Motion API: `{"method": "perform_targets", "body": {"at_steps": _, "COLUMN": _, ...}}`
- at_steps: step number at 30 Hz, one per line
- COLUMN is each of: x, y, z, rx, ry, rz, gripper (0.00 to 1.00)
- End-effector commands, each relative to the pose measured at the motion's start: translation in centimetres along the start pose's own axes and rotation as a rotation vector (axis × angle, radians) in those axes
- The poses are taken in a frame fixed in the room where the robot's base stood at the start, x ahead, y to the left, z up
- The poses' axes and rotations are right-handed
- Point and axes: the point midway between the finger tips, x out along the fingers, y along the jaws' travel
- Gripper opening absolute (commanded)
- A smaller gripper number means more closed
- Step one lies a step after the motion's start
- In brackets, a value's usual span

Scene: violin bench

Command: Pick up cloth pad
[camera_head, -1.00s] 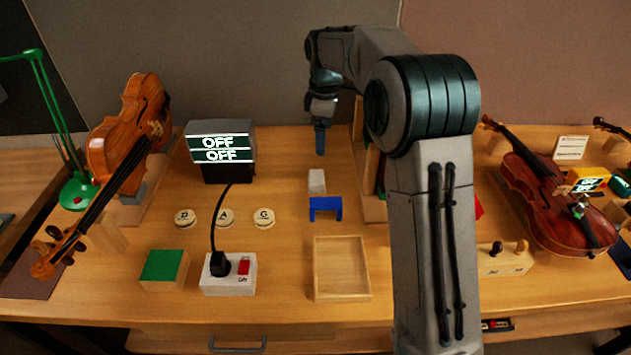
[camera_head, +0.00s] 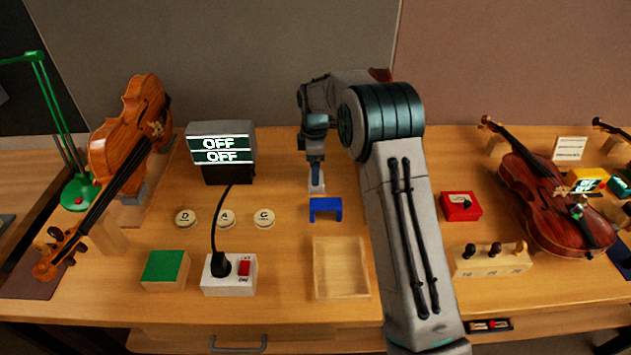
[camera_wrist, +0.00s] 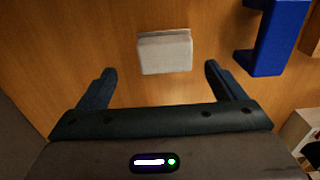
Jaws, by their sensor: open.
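The cloth pad (camera_wrist: 165,52) is a small pale, off-white block on the wooden bench top. In the wrist view it lies between and just beyond the two dark fingertips, with bare wood on both sides. My gripper (camera_wrist: 160,70) is open and empty, and no finger visibly touches the pad. In the head view my gripper (camera_head: 316,182) points down over the pad's place and mostly hides it, just behind the blue bracket.
The blue bracket (camera_head: 325,208) stands close in front of the pad; the wrist view shows it at upper right (camera_wrist: 275,38). An open wooden tray (camera_head: 341,294) lies nearer. A display box (camera_head: 222,141) and round labelled discs (camera_head: 225,218) are to the left.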

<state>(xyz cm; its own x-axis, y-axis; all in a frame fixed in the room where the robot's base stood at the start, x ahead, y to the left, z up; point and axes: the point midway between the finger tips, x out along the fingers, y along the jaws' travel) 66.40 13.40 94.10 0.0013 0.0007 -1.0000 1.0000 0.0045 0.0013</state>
Motion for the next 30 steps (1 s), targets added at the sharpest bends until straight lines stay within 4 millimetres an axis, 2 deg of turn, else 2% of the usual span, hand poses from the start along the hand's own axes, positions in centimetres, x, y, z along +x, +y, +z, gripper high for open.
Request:
{"method": "perform_targets", "body": {"at_steps": 9, "x": 4.2, "y": -0.7, "z": 0.4, "rx": 0.000, "ry": -0.001, "rz": -0.003, "gripper": 0.89}}
{"method": "perform_targets", "body": {"at_steps": 17, "x": 4.7, "y": -0.7, "z": 0.5, "rx": 0.001, "ry": -0.001, "rz": -0.001, "gripper": 0.89}}
{"method": "perform_targets", "body": {"at_steps": 18, "x": 4.7, "y": -0.7, "z": 0.5, "rx": 0.001, "ry": -0.001, "rz": -0.001, "gripper": 0.86}}
{"method": "perform_targets", "body": {"at_steps": 23, "x": 4.7, "y": -0.7, "z": 0.5, "rx": 0.001, "ry": -0.001, "rz": -0.001, "gripper": 0.42}}
{"method": "perform_targets", "body": {"at_steps": 30, "x": 4.7, "y": -0.7, "z": 0.5, "rx": 0.001, "ry": -0.001, "rz": -0.001, "gripper": 0.41}}
